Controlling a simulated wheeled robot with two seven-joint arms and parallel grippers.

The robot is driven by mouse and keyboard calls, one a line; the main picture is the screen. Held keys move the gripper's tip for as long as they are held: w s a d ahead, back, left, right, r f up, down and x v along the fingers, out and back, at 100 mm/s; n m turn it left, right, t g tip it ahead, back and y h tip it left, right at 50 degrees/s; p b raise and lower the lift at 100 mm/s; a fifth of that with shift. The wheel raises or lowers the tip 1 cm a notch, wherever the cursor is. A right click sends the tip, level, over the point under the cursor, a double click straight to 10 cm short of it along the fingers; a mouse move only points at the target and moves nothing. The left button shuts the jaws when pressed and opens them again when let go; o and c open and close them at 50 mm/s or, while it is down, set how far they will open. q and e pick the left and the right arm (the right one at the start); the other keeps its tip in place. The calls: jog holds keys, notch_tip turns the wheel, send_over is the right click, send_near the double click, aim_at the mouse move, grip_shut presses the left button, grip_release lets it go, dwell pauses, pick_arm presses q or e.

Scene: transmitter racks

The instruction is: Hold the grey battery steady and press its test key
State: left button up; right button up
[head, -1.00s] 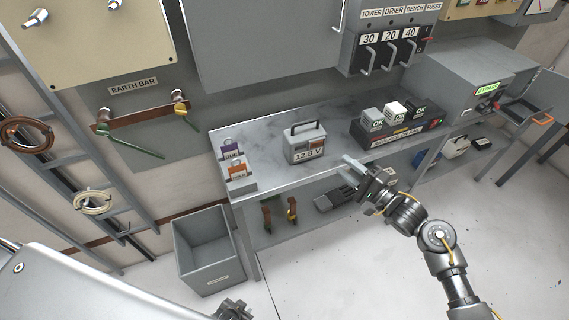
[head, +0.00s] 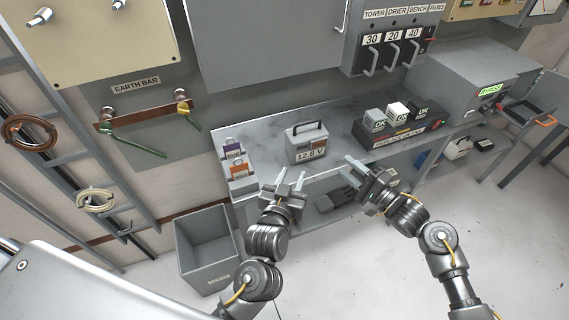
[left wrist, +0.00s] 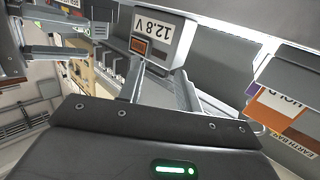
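The grey battery (head: 305,142) stands upright on the bench shelf, with a dark carry handle on top and a 12.8 V label on its front. It also shows in the left wrist view (left wrist: 165,38), with a small orange-brown patch (left wrist: 140,46) on its front; I cannot tell whether this is the test key. My left gripper (head: 290,178) is open and empty, in front of the battery and apart from it. My right gripper (head: 364,166) looks open and empty, to the right and in front of the battery. It also shows in the left wrist view (left wrist: 72,38).
Purple and orange labelled padlock-like items (head: 236,160) stand left of the battery. A dark rack with several OK-marked blocks (head: 398,112) stands to the right. A grey bin (head: 205,250) is on the floor at left. The bench surface (head: 265,128) around the battery is mostly clear.

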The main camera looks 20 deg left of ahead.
pick_arm(q)
jog(key=t+y, duration=0.1)
send_near(293, 141)
jog(key=shift+n, duration=0.4)
jog(key=w, duration=0.3)
jog(key=w+r, duration=0.1)
jog(key=w, duration=0.6)
jog(key=shift+a+r, duration=0.35)
jog(key=shift+r, duration=0.05)
jog(key=shift+c, duration=0.4)
grip_shut()
jog(key=shift+r, duration=0.1)
dwell(0.6)
pick_arm(e)
jog(key=shift+c, duration=0.2)
grip_shut()
dwell(1.4)
